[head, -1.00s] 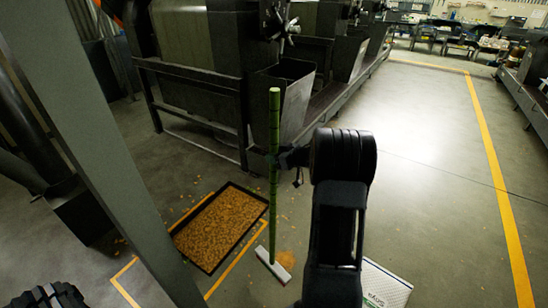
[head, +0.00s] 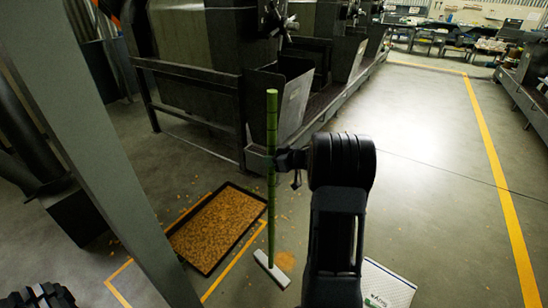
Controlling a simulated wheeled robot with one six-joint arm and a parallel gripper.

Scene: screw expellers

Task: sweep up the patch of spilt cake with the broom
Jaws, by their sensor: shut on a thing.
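The broom has a long green handle (head: 272,130) and a pale, flat head (head: 271,269) low down, at or close to the floor. My gripper (head: 276,158) is shut on the broom handle around mid-height, and the handle stands nearly upright. The fingertips are small and partly hidden behind the wrist. A small orange-brown patch of spilt cake (head: 285,260) lies on the floor just right of the broom head, close beside it. I cannot tell whether they touch.
A black-rimmed tray (head: 183,253) full of brown crumbs lies left of the broom. Scattered crumbs dot the floor. A white printed sack (head: 387,287) lies at lower right. Dark machines (head: 205,60) stand behind. A grey post (head: 85,150) crosses the left. Open floor lies right.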

